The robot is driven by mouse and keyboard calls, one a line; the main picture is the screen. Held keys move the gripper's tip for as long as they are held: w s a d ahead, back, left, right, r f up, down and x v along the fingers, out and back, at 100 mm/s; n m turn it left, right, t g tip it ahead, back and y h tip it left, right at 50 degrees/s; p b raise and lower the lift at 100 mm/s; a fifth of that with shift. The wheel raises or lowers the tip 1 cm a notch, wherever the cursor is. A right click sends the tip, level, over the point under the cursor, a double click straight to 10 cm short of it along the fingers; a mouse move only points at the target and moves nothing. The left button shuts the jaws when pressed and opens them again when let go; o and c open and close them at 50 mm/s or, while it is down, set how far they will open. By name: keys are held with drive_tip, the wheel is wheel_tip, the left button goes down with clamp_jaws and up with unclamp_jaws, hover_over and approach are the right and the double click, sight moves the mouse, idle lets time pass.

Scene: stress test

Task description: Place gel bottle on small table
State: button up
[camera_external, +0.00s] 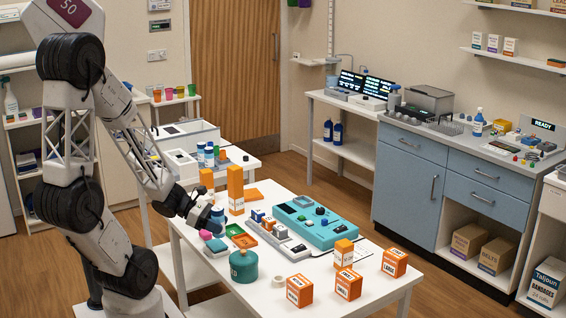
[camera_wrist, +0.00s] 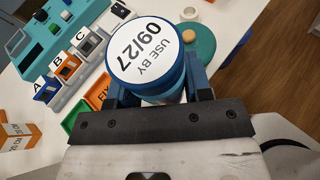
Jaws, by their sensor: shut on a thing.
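My gripper (camera_external: 204,213) is over the left edge of the white front table (camera_external: 376,276). In the wrist view, my gripper (camera_wrist: 157,88) is shut on a round blue bottle with a white top (camera_wrist: 145,50) marked "USE BY 09/27". I see it from its end, so its full shape and underside are hidden. In the external view it is small and partly covered by the gripper. It appears to be above the tabletop; the gap is unclear. A smaller white table (camera_external: 243,163) stands behind, with blue-and-white bottles (camera_external: 209,154) on it.
The front table holds a teal device (camera_external: 325,230), a teal round jar (camera_external: 243,265), a white roll (camera_external: 278,282), several orange boxes (camera_external: 348,284), a tall orange box (camera_external: 235,190), and green and orange trays (camera_external: 242,238). Its front left corner and far right side have bare surface.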

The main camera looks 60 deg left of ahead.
wheel_tip(320, 180, down, 7)
drive_tip(key=shift+r, duration=0.1)
idle(0.5)
hover_over(259, 251)
drive_tip(key=shift+w+f, duration=0.15)
drive_tip(key=shift+f, duration=0.6)
drive_tip(key=shift+f, duration=1.75)
drive_tip(key=shift+f, duration=0.1)
drive_tip(key=shift+f, duration=0.3)
